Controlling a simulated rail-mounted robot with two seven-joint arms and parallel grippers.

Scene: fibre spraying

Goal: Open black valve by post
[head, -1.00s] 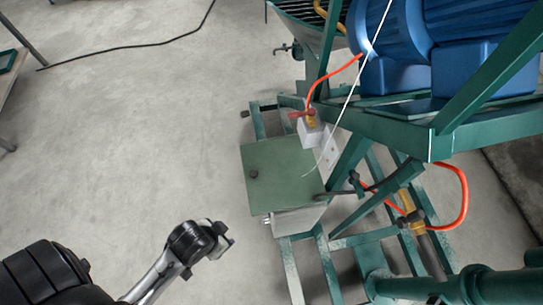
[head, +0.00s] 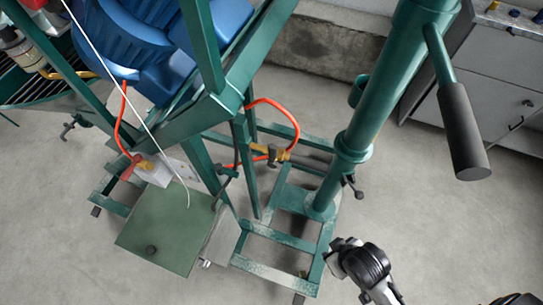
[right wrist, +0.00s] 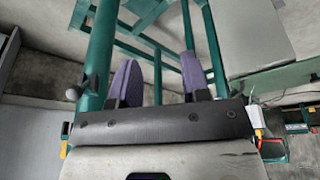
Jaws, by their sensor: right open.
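The green post (head: 378,105) stands at the right of the green frame in the head view. A small black valve (head: 351,186) sticks out from its lower right side. In the right wrist view, the post (right wrist: 101,50) is at left, and a dark round knob with a short lever (right wrist: 77,92), apparently this valve, is beside it. My right gripper (head: 335,258) is below the valve in the head view, apart from it. In the right wrist view its two purple-padded fingers (right wrist: 158,78) are spread and empty, right of the knob. My left gripper is out of view.
A black-gripped handle (head: 463,130) hangs from the post's upper right. Another dark valve (head: 275,155) with an orange hose (head: 292,118) is on the frame left of the post. A green box (head: 165,228) stands lower left. A grey cabinet (head: 485,75) is at right. Floor between is clear.

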